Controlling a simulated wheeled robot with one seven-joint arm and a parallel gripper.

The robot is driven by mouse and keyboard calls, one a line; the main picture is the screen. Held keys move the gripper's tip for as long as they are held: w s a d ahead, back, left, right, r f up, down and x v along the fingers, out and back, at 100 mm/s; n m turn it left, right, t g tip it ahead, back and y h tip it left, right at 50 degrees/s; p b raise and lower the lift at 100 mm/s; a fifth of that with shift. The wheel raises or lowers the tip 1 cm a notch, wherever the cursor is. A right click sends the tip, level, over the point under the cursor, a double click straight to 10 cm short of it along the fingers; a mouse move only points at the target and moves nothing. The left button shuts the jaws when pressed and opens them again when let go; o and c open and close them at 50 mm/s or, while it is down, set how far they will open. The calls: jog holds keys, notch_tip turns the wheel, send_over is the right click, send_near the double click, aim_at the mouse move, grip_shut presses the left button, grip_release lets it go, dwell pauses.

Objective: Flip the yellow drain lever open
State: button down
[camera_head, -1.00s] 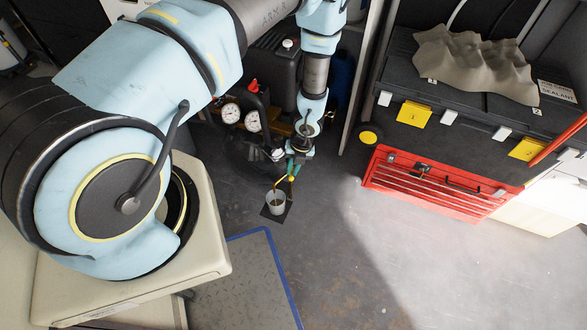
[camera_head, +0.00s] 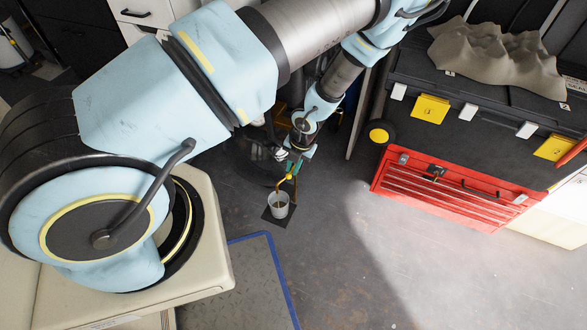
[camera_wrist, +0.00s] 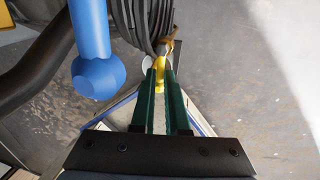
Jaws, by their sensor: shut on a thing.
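The yellow drain lever (camera_wrist: 160,72) shows in the wrist view between the tips of my gripper's green fingers (camera_wrist: 160,80). The fingers are close together and shut on it. In the head view my gripper (camera_head: 294,166) points down beside the compressor, with the small yellow lever (camera_head: 285,180) just below its tips. A grey cup (camera_head: 279,208) stands on the floor directly below the lever. The lever's exact angle and its valve are too small or hidden to tell.
A blue ball-ended handle (camera_wrist: 95,62) is close left of my fingers, and a black coiled hose (camera_wrist: 142,18) lies beyond them. The cup stands on a dark square mat (camera_head: 268,215). A red toolbox (camera_head: 445,190) is at right. The floor between is clear.

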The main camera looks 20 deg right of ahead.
jog(key=c, duration=0.9)
grip_release()
jog(key=shift+r, duration=0.1)
jog(key=shift+s+d+r+p, duration=0.25)
jog(key=shift+r+p, duration=0.85)
jog(key=shift+r, duration=0.65)
jog(key=shift+s+d+r+p, duration=0.25)
jog(key=shift+r+p, duration=0.9)
jog(key=shift+r, duration=0.55)
jog(key=shift+s+d+r+p, duration=0.25)
jog(key=shift+r+p, duration=0.85)
jog(key=shift+r, duration=0.65)
